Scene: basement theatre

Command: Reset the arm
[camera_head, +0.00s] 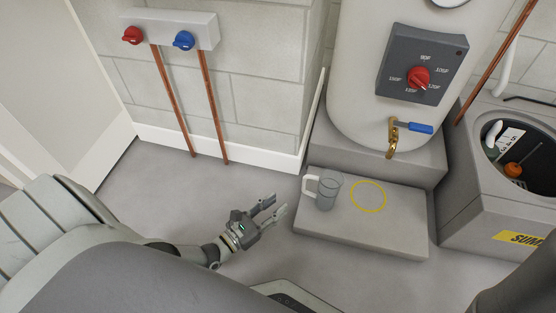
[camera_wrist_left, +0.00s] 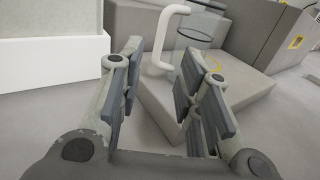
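My left gripper (camera_head: 272,211) is open and empty, above the floor just left of a low grey platform (camera_head: 400,228). Its two fingers stand apart in the left wrist view (camera_wrist_left: 160,90), with nothing between them but floor and the platform's corner behind. A clear glass mug (camera_head: 327,191) with a white handle stands upright on the platform's left part, apart from the gripper. It also shows beyond the fingers in the left wrist view (camera_wrist_left: 196,35). My right gripper is out of view; only a dark piece of my arm shows at the lower right.
A yellow ring (camera_head: 368,196) marks the platform right of the mug. Behind stands a white tank with a red dial (camera_head: 418,77) and a blue-handled tap (camera_head: 414,128). A grey sump unit (camera_head: 500,210) is at right. Red (camera_head: 133,36) and blue (camera_head: 184,41) valves are on the wall. Floor at left is clear.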

